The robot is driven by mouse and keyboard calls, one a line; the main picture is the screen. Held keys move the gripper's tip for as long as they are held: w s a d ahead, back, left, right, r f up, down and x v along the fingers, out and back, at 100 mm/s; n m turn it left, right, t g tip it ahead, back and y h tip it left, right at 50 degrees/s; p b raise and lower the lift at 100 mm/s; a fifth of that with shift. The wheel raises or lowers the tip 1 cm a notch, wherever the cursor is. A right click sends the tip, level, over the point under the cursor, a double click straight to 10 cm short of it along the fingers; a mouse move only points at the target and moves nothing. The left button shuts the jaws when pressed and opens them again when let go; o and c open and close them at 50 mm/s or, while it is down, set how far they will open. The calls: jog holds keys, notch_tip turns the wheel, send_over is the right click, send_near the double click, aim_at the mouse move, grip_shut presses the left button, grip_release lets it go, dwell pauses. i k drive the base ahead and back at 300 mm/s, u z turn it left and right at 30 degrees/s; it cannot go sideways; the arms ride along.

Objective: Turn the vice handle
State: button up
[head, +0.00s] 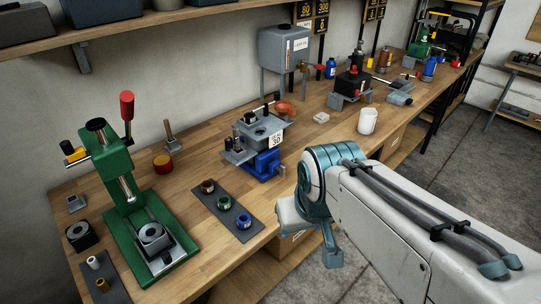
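A small grey vice-like device (242,146) on a blue base (266,164) stands near the middle of the workbench, with a white tag (276,140) reading 30 on its front. Short black-tipped parts stick up from its top; I cannot tell which of these, if any, is the vice handle. My arm comes in from the lower right, and its end (312,222) hangs at the bench's front edge, to the right of and nearer than the device, apart from it. The gripper's fingers do not show clearly, so its opening is unclear.
A green press (117,170) with a red-knobbed lever stands at the left. A dark strip (226,205) with several coloured rings lies before the vice-like device. A white cup (367,121) and a red-and-black device (352,84) stand farther right. Floor is open beyond the bench.

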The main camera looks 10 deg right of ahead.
aim_at(282, 170)
jog(key=z, duration=0.55)
jog(key=k, duration=0.65)
jog(key=z, duration=0.75)
jog(key=i, duration=0.8)
jog(key=u, duration=0.75)
jog(key=i, duration=0.85)
jog(key=u, duration=0.95)
